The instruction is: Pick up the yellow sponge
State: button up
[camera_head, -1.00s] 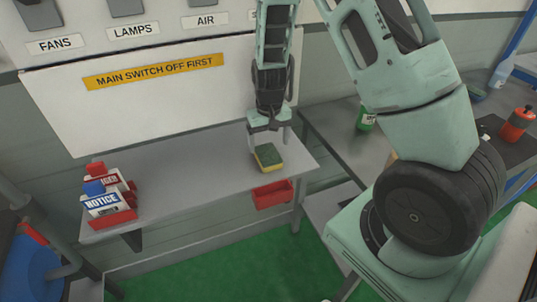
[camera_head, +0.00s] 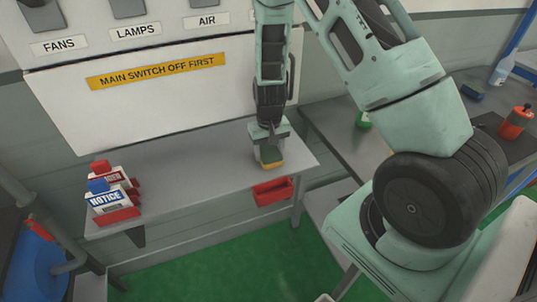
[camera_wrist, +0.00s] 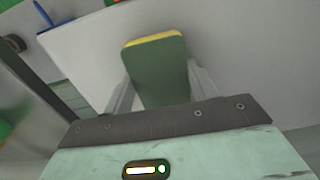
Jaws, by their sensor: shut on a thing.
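The yellow sponge (camera_head: 271,165) with a dark green top is at the right end of the grey shelf (camera_head: 190,178). My gripper (camera_head: 269,153) is directly above it, pointing down, with its fingers at the sponge's sides. In the wrist view the sponge (camera_wrist: 155,72) shows its green face and a yellow edge, between the two fingers (camera_wrist: 160,95). The gripper is shut on the sponge. The gripper hides most of the green top in the head view. Whether the sponge still touches the shelf, I cannot tell.
A red bin (camera_head: 272,191) hangs under the shelf's front edge. A white panel (camera_head: 160,110) rises behind. The shelf's middle is clear. A grey table (camera_head: 345,130) is at right.

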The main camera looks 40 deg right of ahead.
aim_at(269, 152)
jog(key=shift+r, duration=0.1)
jog(key=shift+r+b, duration=0.3)
jog(key=shift+r, duration=0.15)
notch_tip(269, 152, up, 2)
jog(key=shift+b, duration=0.45)
jog(key=s+d+b, duration=0.6)
jog(key=s+d, duration=0.6)
jog(key=s, duration=0.1)
jog(key=shift+d+r, duration=0.25)
jog(key=shift+d, duration=0.05)
jog(key=shift+o, duration=1)
jog(key=shift+c, duration=0.8)
jog(key=shift+a+f, duration=0.1)
jog(key=shift+a, duration=0.05)
